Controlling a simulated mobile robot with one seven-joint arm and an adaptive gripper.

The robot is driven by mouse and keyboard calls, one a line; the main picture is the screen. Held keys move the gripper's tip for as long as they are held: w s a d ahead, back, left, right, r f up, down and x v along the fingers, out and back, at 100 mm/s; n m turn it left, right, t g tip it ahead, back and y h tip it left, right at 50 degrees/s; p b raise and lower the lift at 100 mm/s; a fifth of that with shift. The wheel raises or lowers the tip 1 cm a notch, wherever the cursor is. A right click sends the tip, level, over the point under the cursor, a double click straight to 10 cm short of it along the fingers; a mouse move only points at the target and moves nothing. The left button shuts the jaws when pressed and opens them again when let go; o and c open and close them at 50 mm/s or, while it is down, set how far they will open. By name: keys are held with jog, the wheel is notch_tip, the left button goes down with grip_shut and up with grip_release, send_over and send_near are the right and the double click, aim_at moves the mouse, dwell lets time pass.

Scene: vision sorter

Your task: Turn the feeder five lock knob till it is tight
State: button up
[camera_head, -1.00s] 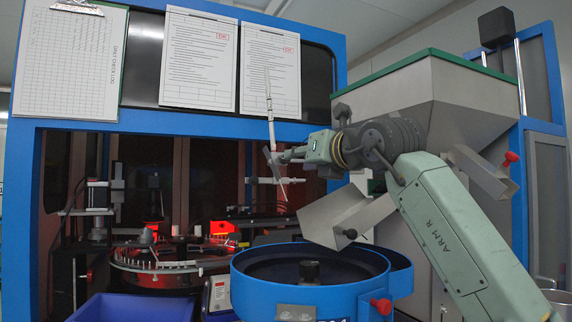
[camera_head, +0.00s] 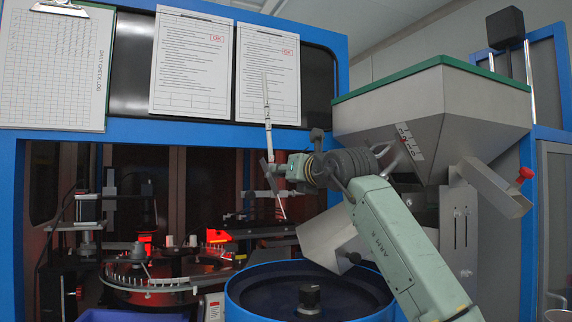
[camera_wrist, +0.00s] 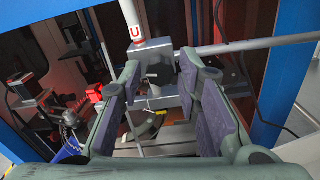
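My gripper (camera_head: 274,176) is in front of the blue-framed machine, above and behind the blue feeder bowl (camera_head: 240,294). In the wrist view, its two padded fingers (camera_wrist: 160,72) stand apart with nothing gripped; a grey block (camera_wrist: 150,56) on a pole marked "U" lies beyond them. I cannot tell which knob is the feeder five lock knob.
The grey hopper (camera_head: 450,100) with a green rim stands behind my arm. A red-lit round sorting table (camera_head: 150,290) is inside the machine at left. Paper sheets (camera_head: 190,65) and a clipboard (camera_head: 55,65) hang above the opening. A blue upright (camera_wrist: 290,80) is close at right in the wrist view.

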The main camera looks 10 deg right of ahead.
jog(key=shift+w+a, duration=0.1)
jog(key=shift+w, duration=0.3)
jog(key=shift+c, duration=0.2)
grip_shut()
